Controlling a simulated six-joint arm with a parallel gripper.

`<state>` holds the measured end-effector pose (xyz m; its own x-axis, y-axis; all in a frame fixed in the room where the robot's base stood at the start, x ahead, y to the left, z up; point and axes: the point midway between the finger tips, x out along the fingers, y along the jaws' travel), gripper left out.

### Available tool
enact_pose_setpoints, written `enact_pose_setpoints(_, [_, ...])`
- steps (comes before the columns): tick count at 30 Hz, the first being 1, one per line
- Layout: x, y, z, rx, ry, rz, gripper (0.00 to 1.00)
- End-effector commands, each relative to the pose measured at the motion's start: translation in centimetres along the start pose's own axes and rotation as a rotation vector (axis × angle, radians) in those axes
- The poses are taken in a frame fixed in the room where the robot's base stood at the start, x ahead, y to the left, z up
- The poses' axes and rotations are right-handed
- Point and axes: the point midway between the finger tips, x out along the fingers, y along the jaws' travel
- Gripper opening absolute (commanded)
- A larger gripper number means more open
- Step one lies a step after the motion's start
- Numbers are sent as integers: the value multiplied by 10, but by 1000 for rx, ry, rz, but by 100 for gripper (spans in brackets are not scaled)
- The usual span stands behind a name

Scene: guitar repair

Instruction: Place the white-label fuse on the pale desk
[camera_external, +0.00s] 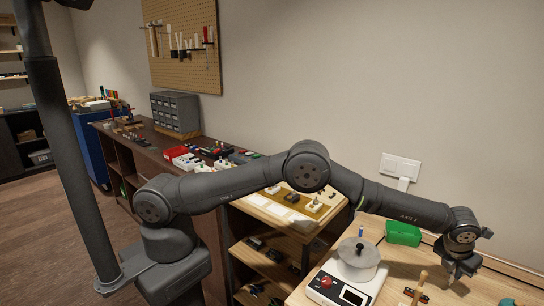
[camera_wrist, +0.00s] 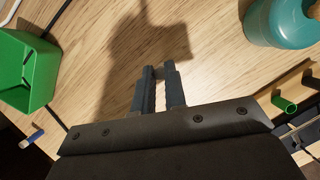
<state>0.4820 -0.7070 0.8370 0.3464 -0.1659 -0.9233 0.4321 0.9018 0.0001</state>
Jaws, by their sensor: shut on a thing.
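My gripper (camera_external: 458,276) is low over the pale desk (camera_external: 408,266), near its right side. In the wrist view my gripper (camera_wrist: 159,76) points at bare wood on the pale desk (camera_wrist: 215,55), with its two fingers close together. It is shut on a small grey piece (camera_wrist: 158,73) that shows between the fingertips. No label can be made out on it, so I cannot tell by sight whether it is the white-label fuse. A dark shadow of the gripper falls on the wood ahead of the fingers.
A green bin (camera_external: 403,233) stands at the desk's back; it also shows in the wrist view (camera_wrist: 28,72). A scale-like device (camera_external: 345,287) with a round pot (camera_external: 358,257) stands to the left. A teal round object (camera_wrist: 282,22) is right of the fingers. Bare wood lies between.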

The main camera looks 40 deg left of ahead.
Motion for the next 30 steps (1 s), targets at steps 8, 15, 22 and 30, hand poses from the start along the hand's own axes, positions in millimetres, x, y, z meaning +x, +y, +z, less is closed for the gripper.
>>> enact_pose_setpoints(8, [10,0,-4,0,0,0,0])
enact_pose_setpoints(15, [12,0,-5,0,0,0,23])
enact_pose_setpoints(22, [12,0,-5,0,0,0,33])
enact_pose_setpoints(30, [1,0,-4,0,0,0,33])
